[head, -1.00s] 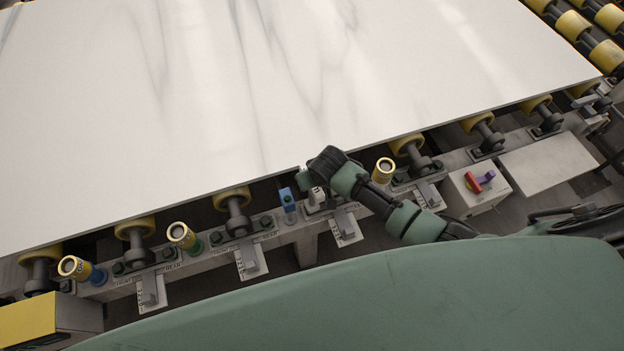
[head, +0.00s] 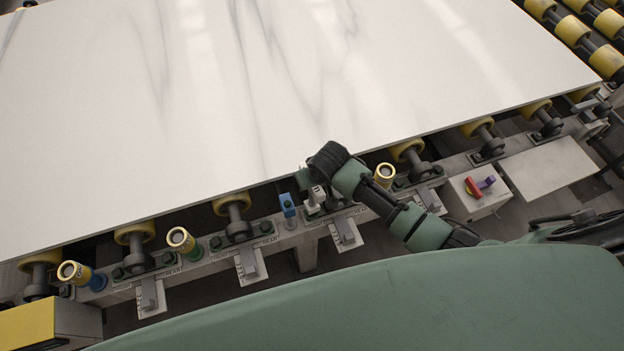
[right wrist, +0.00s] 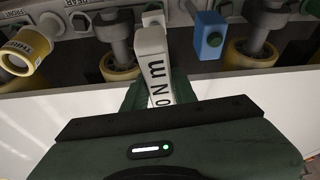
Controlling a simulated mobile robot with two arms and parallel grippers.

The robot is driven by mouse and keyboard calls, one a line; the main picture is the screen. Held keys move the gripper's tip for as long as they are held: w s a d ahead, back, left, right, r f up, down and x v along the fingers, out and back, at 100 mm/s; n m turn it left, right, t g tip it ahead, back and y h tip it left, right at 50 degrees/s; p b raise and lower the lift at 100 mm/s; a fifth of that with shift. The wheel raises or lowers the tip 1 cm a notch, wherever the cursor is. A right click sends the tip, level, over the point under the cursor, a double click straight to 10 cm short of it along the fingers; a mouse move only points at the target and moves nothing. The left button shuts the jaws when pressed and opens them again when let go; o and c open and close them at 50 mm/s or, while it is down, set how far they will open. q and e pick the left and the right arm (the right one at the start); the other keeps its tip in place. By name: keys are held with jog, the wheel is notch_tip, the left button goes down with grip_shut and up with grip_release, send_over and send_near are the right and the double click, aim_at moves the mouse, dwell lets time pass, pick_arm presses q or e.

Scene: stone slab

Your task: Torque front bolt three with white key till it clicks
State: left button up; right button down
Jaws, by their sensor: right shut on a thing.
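My right gripper (head: 312,188) is at the rail in front of the slab, shut on the white key (head: 316,199). In the right wrist view the white key (right wrist: 151,58) carries dark lettering and points away from the gripper (right wrist: 158,95). Its far end is by a bolt on the front side of a roller bracket. I cannot tell whether it is seated on the bolt. The blue key (head: 287,205) stands apart to the left; it also shows in the right wrist view (right wrist: 209,38). My left gripper is out of view.
The pale marble slab (head: 250,90) lies over yellow rollers just behind the keys. Gold-capped cylinders (head: 180,239) stand along the rail, one close to my right wrist (head: 384,174). Grey levers (head: 346,231) stick out in front. A red switch (head: 472,187) sits on a box at the right.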

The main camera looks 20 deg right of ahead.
jog(key=shift+r, duration=2.55)
jog(key=shift+d, duration=0.1)
